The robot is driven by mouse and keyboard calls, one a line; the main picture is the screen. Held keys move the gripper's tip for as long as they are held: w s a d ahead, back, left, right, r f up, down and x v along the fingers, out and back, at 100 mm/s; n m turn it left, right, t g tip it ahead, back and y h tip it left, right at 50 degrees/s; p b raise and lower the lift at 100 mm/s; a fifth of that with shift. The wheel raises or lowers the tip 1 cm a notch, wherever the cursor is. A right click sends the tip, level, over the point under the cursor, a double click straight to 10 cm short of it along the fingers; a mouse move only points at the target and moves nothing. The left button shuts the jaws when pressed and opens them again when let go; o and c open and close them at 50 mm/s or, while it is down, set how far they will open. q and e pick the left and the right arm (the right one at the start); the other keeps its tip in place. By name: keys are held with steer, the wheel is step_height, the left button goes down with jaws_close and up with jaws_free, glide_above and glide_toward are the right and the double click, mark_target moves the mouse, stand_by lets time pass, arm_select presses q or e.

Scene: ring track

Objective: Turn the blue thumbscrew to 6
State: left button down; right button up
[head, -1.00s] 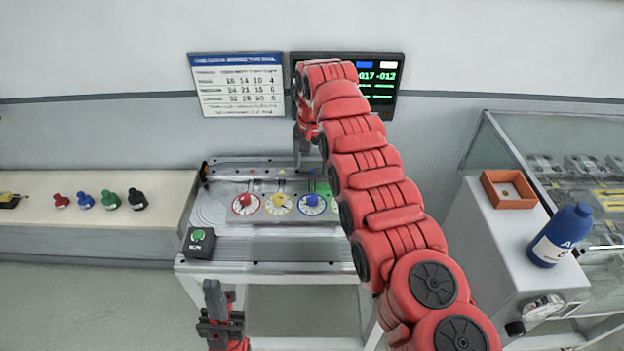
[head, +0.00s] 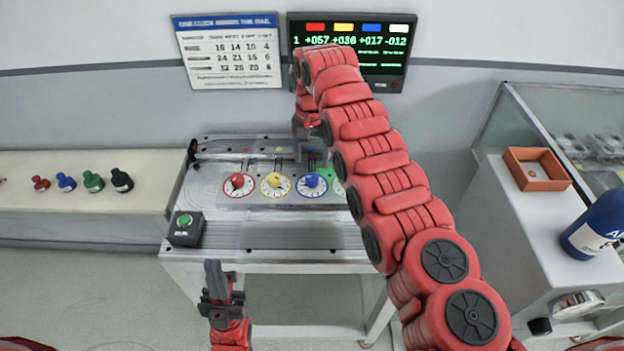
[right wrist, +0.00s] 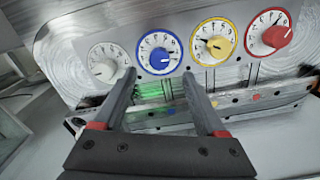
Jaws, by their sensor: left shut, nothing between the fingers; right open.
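The blue thumbscrew (head: 312,180) is a knob on a blue-ringed white dial, third from left in the head view. In the right wrist view the blue knob (right wrist: 158,56) is second from left. My right gripper (right wrist: 158,76) is open there, its fingertips just below the blue dial on either side, with nothing between them. In the head view the right gripper (head: 303,150) hangs behind the dial row. My left gripper (head: 213,275) is shut and empty in front of the bench, low in the view.
A red dial (head: 238,184), a yellow dial (head: 275,183) and a white dial (right wrist: 108,64) flank the blue one. A screen (head: 400,60) shows +057, +036, +017, -012. A green-button box (head: 186,228) stands at the bench's left. An orange tray (head: 537,184) and blue bottle (head: 590,225) are right.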

mark_target(312, 177)
step_height(312, 177, down, 7)
steer(key=shift+r+p, duration=0.1)
steer(key=shift+p, duration=0.65)
jaws_close()
